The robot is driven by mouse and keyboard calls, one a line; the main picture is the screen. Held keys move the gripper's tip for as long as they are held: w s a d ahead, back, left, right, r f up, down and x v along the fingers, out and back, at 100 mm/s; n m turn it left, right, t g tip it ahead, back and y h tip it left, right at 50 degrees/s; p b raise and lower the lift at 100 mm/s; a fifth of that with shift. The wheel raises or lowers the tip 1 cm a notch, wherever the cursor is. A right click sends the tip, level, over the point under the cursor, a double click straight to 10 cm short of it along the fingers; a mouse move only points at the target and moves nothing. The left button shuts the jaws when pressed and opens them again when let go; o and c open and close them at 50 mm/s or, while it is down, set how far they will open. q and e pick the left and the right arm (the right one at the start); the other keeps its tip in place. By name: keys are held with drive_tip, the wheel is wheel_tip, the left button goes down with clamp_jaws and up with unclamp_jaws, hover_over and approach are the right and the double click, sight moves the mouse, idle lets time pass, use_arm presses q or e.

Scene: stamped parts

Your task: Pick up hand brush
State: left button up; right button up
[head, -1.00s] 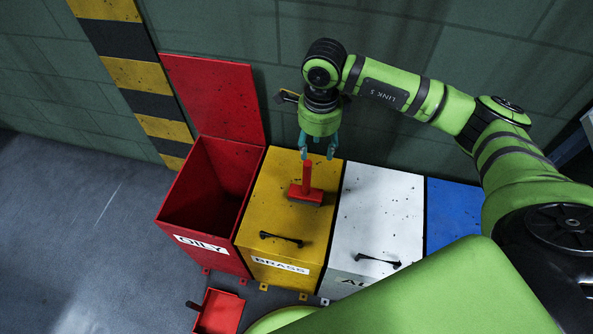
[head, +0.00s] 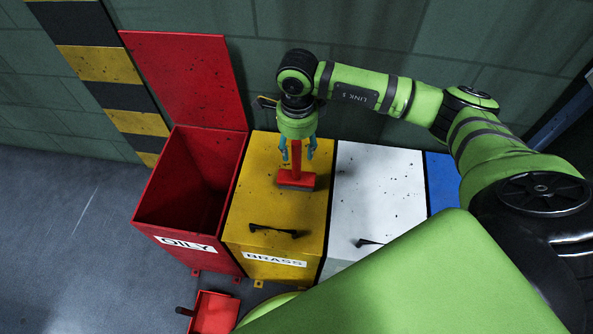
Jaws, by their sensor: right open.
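The red hand brush (head: 296,178) stands on the yellow lid of the brass bin (head: 258,205), handle up and its dark bristle side down. My right gripper (head: 297,155) points down over the brush from above. Its two blue-grey fingers are open, one on each side of the upper handle. I cannot tell whether either finger touches the handle. My left gripper is not in view.
The red oily bin (head: 183,243) at left stands open, its lid (head: 190,80) tilted back to the wall. A white bin (head: 375,195) and a blue bin (head: 442,180) stand to the right. A red dustpan (head: 214,312) lies on the floor in front.

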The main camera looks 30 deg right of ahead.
sight(296, 164)
wheel_tip(296, 164, down, 3)
drive_tip(key=shift+f, duration=0.2)
clamp_jaws()
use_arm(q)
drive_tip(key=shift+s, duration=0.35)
use_arm(e)
drive_tip(key=shift+w+r, duration=0.1)
drive_tip(key=shift+r, duration=0.05)
